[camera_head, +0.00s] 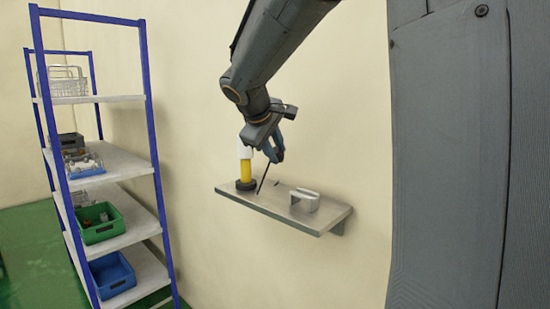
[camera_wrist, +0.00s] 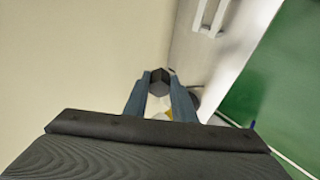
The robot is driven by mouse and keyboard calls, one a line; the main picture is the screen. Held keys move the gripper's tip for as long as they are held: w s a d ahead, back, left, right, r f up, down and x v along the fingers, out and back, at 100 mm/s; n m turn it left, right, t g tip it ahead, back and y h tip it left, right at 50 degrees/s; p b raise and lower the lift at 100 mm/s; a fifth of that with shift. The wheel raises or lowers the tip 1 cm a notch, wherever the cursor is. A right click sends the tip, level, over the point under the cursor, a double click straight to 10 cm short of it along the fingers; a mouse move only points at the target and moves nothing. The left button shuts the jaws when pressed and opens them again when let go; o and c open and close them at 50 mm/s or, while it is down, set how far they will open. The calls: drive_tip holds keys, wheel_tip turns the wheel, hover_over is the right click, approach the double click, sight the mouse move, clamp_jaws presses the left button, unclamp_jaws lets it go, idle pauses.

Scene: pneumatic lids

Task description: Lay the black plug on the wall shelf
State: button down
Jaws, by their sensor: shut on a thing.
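My gripper (camera_head: 275,153) is above the left part of the grey wall shelf (camera_head: 329,217). In the wrist view, its blue fingers (camera_wrist: 161,88) are closed on a small dark, faceted piece, the black plug (camera_wrist: 160,76). In the head view the fingers mostly hide the plug, and a thin dark line runs below them towards the shelf; I cannot tell whether it is part of the plug. The shelf also shows in the wrist view (camera_wrist: 189,50), beyond the fingertips.
A yellow-and-white upright object (camera_head: 245,172) with a black base stands at the shelf's left end, close beside my gripper. A grey handle-shaped block (camera_head: 304,201) sits on its right part. A blue-framed rack (camera_head: 155,170) with baskets and bins stands to the left.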

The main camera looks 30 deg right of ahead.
drive_tip(key=shift+f, duration=0.15)
drive_tip(key=shift+f+b, duration=3.75)
drive_tip(key=shift+f, duration=0.9)
drive_tip(key=c, duration=1.4)
unclamp_jaws()
drive_tip(key=shift+c, duration=0.2)
drive_tip(key=shift+o, duration=0.2)
drive_tip(key=shift+s+f, duration=0.1)
drive_tip(key=shift+f, duration=0.05)
drive_tip(key=shift+a, duration=0.15)
drive_tip(key=shift+p+v, duration=1.5)
drive_tip(key=shift+v, duration=1.95)
